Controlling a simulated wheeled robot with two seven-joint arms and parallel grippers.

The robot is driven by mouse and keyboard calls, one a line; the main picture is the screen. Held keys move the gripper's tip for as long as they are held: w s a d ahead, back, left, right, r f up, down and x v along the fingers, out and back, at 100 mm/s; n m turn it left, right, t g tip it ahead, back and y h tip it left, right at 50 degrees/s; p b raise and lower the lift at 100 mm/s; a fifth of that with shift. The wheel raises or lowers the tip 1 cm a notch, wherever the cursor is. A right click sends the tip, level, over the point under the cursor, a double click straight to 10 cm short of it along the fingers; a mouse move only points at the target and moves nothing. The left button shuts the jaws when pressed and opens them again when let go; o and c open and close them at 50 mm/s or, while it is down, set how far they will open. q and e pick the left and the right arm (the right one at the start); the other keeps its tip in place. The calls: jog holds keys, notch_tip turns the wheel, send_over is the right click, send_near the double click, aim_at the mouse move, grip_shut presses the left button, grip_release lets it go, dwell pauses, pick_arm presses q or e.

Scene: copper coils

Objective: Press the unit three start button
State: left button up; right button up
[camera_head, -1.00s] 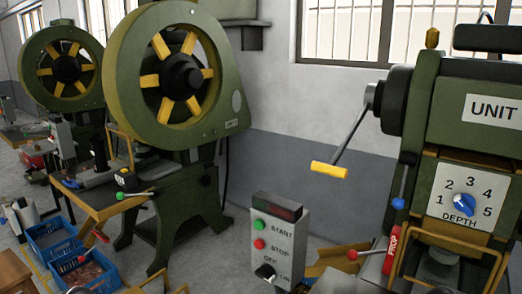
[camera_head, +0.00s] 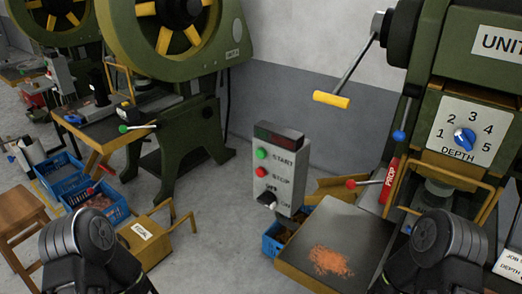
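A grey control box (camera_head: 286,178) stands in the middle of the view, in front of the press on the right. It has a green button (camera_head: 261,154) labelled START, a red button (camera_head: 261,172) labelled STOP, and a black OFF/ON knob (camera_head: 267,199). Dark parts of my two arms show at the bottom left and bottom right. Neither gripper shows, and nothing of mine touches the box.
A metal tray (camera_head: 340,235) with copper-coloured scraps lies right of the box. A crank with a yellow handle (camera_head: 331,99) hangs above right.

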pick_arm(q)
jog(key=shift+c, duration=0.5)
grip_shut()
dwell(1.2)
